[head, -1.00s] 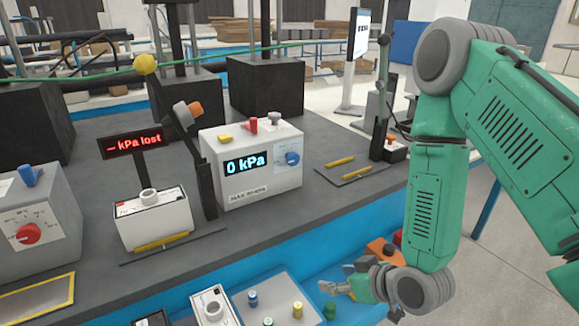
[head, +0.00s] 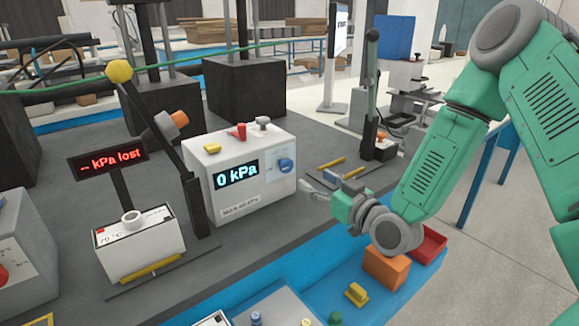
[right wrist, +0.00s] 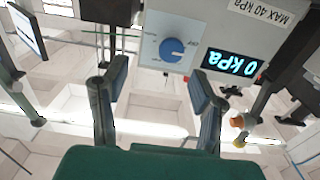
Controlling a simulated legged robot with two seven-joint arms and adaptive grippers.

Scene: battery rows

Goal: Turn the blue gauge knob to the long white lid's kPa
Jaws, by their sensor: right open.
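The gauge box (head: 225,195) is light grey, with a lit display (head: 236,175) reading "0 kPa". Its blue knob (head: 287,165) is on the right of the front face, on a pale dial. The knob also shows in the right wrist view (right wrist: 172,48), upside down, ahead of the fingers. My right gripper (head: 314,189) is open and empty, in front of the box, apart from the knob. In the wrist view its two fingers (right wrist: 157,72) are spread below the knob. A white-topped block (head: 165,240) stands left of the box; its label partly reads "70 °C". My left gripper is out of view.
A red-lit sign (head: 108,159) reads "-- kPa lost". A dark lever with a yellow ball (head: 119,71) leans close to the box's left. An orange block (head: 386,268) and a red bin (head: 428,245) lie on the blue ledge. Yellow bars lie right of the box.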

